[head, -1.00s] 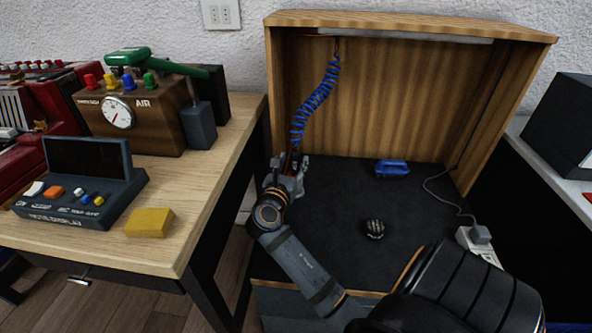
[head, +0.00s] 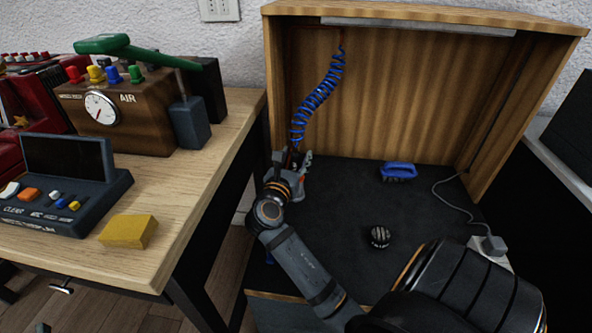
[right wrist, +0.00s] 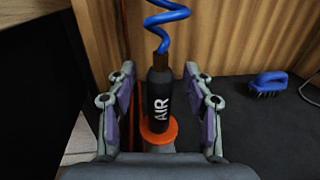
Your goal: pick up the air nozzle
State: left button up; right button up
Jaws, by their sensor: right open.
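The air nozzle (right wrist: 158,100) is a dark cylinder marked AIR with an orange ring at its lower end. It hangs upright from a coiled blue hose (head: 318,98) inside the wooden booth. My right gripper (head: 293,158) is at the lower end of the hose, at the booth's left side. In the right wrist view my right gripper (right wrist: 160,104) is open, with one finger on each side of the nozzle. Gaps show between the fingers and the nozzle. In the head view the gripper mostly hides the nozzle. My left gripper is not in view.
The wooden booth (head: 400,90) has a dark floor holding a blue brush (head: 398,171), a dark ball-like object (head: 379,236) and a power strip (head: 490,250) with a cable. The left table (head: 190,180) carries a gauge box (head: 125,115), a display unit (head: 65,185) and a yellow block (head: 128,231).

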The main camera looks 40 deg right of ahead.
grip_shut()
dwell(0.4)
dwell(0.4)
